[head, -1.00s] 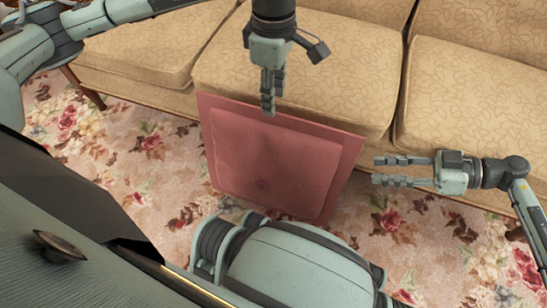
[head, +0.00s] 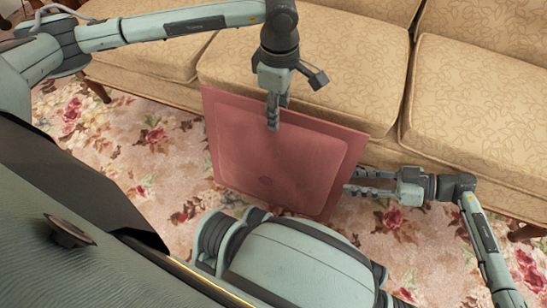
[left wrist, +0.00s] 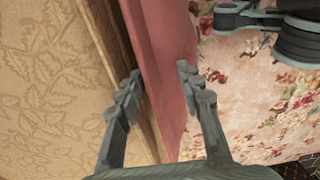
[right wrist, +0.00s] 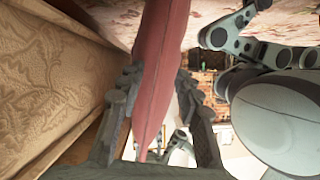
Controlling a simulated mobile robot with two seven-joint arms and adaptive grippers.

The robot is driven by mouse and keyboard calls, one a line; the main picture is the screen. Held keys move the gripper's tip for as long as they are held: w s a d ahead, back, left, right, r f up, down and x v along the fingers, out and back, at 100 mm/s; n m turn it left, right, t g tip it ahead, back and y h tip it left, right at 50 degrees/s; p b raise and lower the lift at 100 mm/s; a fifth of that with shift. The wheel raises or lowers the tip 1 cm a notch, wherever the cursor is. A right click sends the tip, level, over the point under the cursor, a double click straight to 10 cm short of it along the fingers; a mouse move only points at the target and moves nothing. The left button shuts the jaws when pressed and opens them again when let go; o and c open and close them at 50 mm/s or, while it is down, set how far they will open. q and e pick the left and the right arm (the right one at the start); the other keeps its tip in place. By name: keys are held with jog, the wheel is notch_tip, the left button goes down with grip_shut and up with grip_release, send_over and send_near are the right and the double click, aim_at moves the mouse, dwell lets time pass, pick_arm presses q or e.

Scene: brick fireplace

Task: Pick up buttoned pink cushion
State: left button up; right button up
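The pink cushion (head: 270,160) stands on edge on the rug, leaning close to the sofa front. A round button mark shows low on its face. My left gripper (head: 273,112) points down at its top edge. In the left wrist view the cushion (left wrist: 168,60) passes between the spread fingers of that gripper (left wrist: 163,88). My right gripper (head: 350,182) reaches the cushion's right edge from the side. In the right wrist view the cushion (right wrist: 162,60) lies between the fingers of that gripper (right wrist: 160,92), which stand apart. Any contact is unclear.
The beige patterned sofa (head: 470,100) stands directly behind the cushion. The floral rug (head: 110,150) covers the floor and is clear to the left. My own rounded base part is close in front of the cushion.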

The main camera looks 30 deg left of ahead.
pick_arm(q)
jog(key=shift+f, duration=0.65)
pick_arm(e)
jog(key=shift+x, duration=1.25)
pick_arm(q)
grip_shut()
pick_arm(e)
grip_shut()
pick_arm(q)
jog(key=shift+w, duration=0.1)
